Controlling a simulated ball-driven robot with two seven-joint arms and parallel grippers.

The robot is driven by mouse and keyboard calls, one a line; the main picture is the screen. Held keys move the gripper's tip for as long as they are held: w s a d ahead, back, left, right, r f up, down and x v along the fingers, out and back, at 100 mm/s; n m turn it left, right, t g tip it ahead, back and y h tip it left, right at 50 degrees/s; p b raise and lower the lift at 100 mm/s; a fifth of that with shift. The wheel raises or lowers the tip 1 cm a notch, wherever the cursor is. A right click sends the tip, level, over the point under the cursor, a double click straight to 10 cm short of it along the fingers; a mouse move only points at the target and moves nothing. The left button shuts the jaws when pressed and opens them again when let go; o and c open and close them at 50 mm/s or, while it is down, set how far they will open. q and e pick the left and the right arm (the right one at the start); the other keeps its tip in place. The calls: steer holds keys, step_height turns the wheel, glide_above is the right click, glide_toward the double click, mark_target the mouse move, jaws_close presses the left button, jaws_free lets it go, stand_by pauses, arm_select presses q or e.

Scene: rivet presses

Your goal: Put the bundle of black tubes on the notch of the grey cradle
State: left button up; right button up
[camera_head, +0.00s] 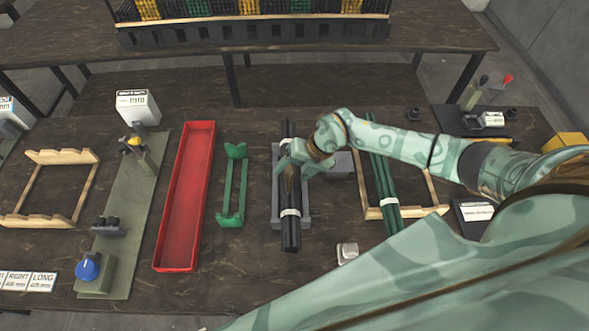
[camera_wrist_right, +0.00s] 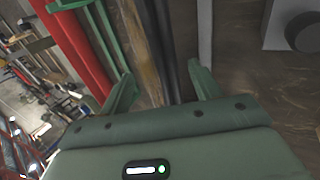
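The bundle of black tubes (camera_head: 291,232), wrapped with white bands, lies lengthwise along the grey cradle (camera_head: 276,207) in the head view. Its near end reaches past the cradle's near edge. I cannot tell how fully it sits in the notch. My right gripper (camera_head: 291,168) is at the upper middle of the bundle and hides part of it. In the right wrist view, the two fingers of the right gripper (camera_wrist_right: 163,80) stand apart, with the black tubes (camera_wrist_right: 168,45) between them and gaps beside the tubes. My left gripper is not in view.
A green cradle (camera_head: 242,190) and a red tray (camera_head: 187,195) stand left of the grey cradle. A wooden frame with green tubes (camera_head: 385,190) is to the right. A grey block (camera_head: 341,164) sits close to the right gripper. A small white-topped object (camera_head: 347,251) lies in front.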

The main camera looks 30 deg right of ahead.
steer(key=shift+d+r, duration=0.1)
steer(key=p+v, duration=0.2)
steer(key=v, duration=0.9)
steer(key=shift+r+p, duration=0.3)
steer(key=shift+r, duration=0.05)
steer(key=shift+d, duration=0.2)
